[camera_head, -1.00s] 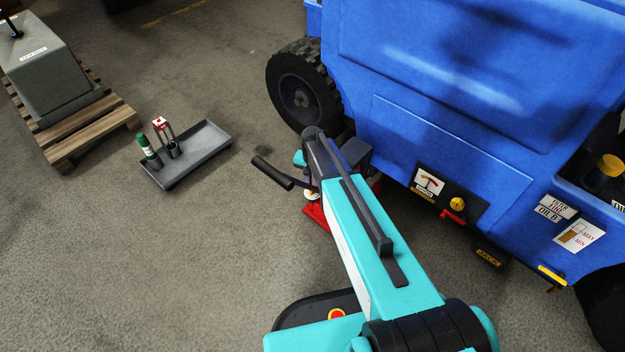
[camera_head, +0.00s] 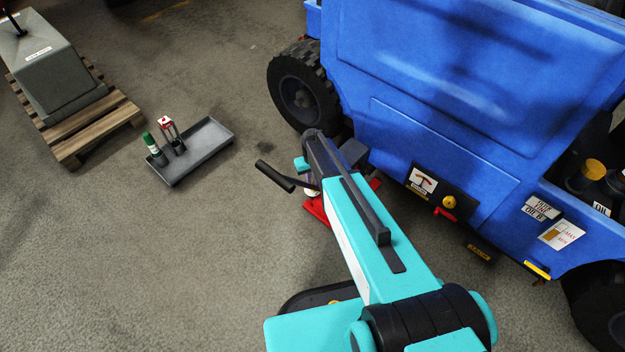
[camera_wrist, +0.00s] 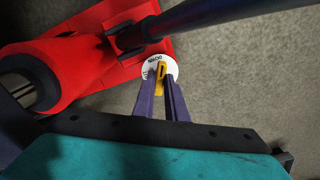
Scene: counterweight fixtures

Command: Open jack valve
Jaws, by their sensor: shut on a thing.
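The red jack (camera_wrist: 90,60) fills the upper left of the wrist view. Its valve is a small yellow knob (camera_wrist: 160,80) on a round white dial (camera_wrist: 153,64) with lettering too small to read surely. My gripper (camera_wrist: 161,76) has its two purple fingers on either side of the knob, shut on it. In the head view the jack's red base (camera_head: 317,211) shows beside the blue vehicle, partly covered by my arm. The jack's black handle (camera_head: 274,176) sticks out to the left. My gripper is hidden there.
The blue vehicle (camera_head: 450,90) stands close on the right, with a gauge panel and a red lever (camera_head: 444,213). A grey tray (camera_head: 207,150) with bottles and a pallet (camera_head: 95,125) with a grey weight lie at left. The floor at lower left is clear.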

